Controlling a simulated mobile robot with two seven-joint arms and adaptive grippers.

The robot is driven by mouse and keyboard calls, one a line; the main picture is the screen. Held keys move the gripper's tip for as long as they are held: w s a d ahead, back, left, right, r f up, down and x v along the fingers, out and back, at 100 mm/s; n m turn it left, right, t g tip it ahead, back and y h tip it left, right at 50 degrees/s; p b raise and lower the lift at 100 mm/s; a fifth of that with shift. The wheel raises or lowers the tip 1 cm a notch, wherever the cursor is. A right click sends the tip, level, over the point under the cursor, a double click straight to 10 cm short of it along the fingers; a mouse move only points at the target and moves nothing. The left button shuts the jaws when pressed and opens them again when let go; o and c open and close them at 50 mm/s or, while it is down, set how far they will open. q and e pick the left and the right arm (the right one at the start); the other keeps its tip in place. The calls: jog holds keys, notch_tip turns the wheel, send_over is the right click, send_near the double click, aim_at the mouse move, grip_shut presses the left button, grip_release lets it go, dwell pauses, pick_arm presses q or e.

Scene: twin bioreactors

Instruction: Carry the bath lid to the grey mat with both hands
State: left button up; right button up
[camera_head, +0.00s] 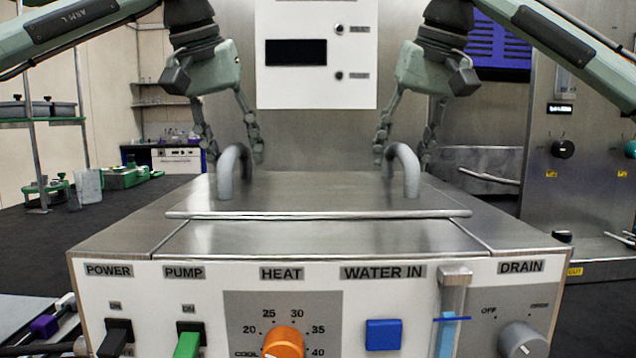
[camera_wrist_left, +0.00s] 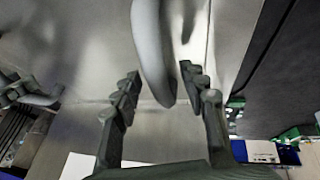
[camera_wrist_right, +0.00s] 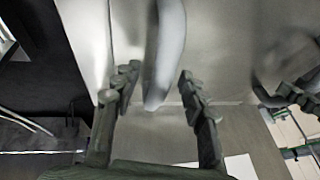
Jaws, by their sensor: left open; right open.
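The bath lid (camera_head: 310,190) is a flat brushed-steel plate lying on top of the bath, with two upright grey arched handles. My left gripper (camera_head: 232,150) is open above the lid at the left handle (camera_head: 226,178). In the left wrist view the left handle (camera_wrist_left: 151,50) lies in the gap between the open fingers (camera_wrist_left: 160,90). My right gripper (camera_head: 405,152) is open at the right handle (camera_head: 411,175). In the right wrist view the right handle (camera_wrist_right: 165,50) lies between the open fingers (camera_wrist_right: 157,85). I cannot make out the grey mat in any view.
The bath's front panel (camera_head: 140,310) has switches, an orange heat knob (camera_head: 283,342) and a drain knob (camera_head: 522,338). A white control box (camera_head: 316,90) stands behind the lid. A steel unit (camera_head: 580,200) stands at right.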

pick_arm(q)
jog(key=shift+w+f, duration=0.1)
jog(key=shift+f, duration=0.05)
pick_arm(e)
jog(key=shift+f, duration=0.1)
pick_arm(q)
jog(key=c, duration=1)
pick_arm(e)
jog(key=c, duration=1)
jog(key=shift+w, duration=0.1)
